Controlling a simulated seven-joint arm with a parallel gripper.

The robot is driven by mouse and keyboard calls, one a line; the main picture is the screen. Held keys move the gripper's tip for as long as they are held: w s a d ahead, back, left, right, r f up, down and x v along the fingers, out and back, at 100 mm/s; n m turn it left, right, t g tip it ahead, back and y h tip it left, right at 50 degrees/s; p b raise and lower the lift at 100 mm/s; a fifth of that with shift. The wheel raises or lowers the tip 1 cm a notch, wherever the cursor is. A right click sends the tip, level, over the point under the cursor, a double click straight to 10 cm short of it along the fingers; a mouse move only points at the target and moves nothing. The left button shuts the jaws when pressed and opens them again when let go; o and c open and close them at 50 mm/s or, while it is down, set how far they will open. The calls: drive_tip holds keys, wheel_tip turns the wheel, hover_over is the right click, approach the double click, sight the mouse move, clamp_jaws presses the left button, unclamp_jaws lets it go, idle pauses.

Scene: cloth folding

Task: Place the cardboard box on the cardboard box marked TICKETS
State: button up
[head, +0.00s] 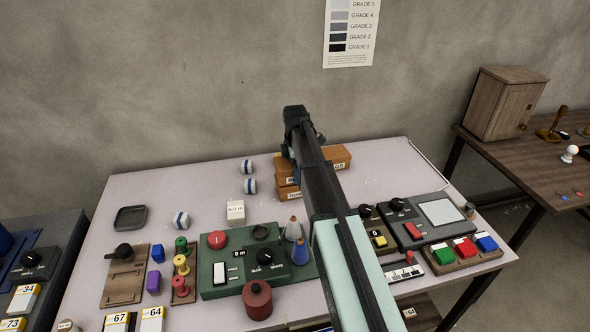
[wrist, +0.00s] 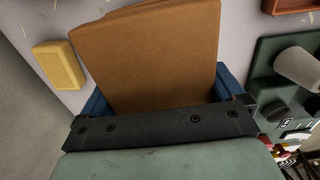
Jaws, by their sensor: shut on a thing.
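Two brown cardboard boxes are at the back middle of the table in the head view. The upper cardboard box (head: 335,155) has a label partly covered by my arm, ending in "GS". The lower cardboard box (head: 284,194) shows below it at the left, its label also mostly covered; I cannot read TICKETS on either. In the wrist view a brown box (wrist: 155,50) fills the space between the blue fingers of my gripper (wrist: 165,95), which is shut on it. My arm hides whether the upper box touches the lower one.
A green control panel (head: 215,272), cones (head: 293,229) and a grey panel (head: 425,238) lie in front. A yellow block (wrist: 59,65) is left in the wrist view.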

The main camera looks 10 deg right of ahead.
drive_tip(key=shift+f, duration=0.35)
drive_tip(key=o, duration=0.9)
wheel_tip(320, 180, up, 12)
drive_tip(key=shift+r, duration=0.15)
